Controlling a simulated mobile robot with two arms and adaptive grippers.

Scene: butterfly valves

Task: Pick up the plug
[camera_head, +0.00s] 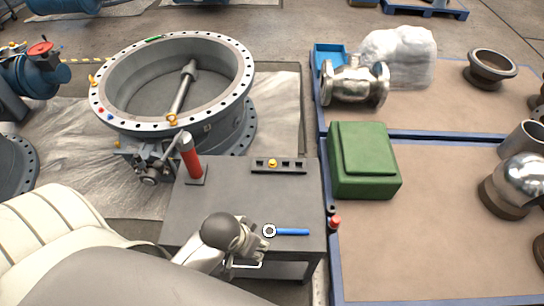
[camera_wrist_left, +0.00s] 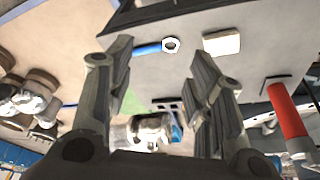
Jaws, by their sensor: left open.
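A small yellow piece (camera_head: 272,163), which looks like the plug, stands in a black rack (camera_head: 291,167) at the back edge of the grey table (camera_head: 230,200). My left gripper (camera_head: 266,244) is over the front of the table, well apart from the rack, near a blue wrench (camera_head: 292,232). In the left wrist view my left gripper (camera_wrist_left: 160,85) is open with nothing between its fingers. The rack (camera_wrist_left: 166,103) shows partly between the fingers there; I cannot make out the yellow piece. My right gripper is not in view.
A red cylinder (camera_head: 190,157) stands upright at the table's back left. Behind it is a large grey butterfly valve (camera_head: 235,97). A green box (camera_head: 362,160) lies right of the table on a blue-edged platform (camera_head: 440,220). The table's middle is clear.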

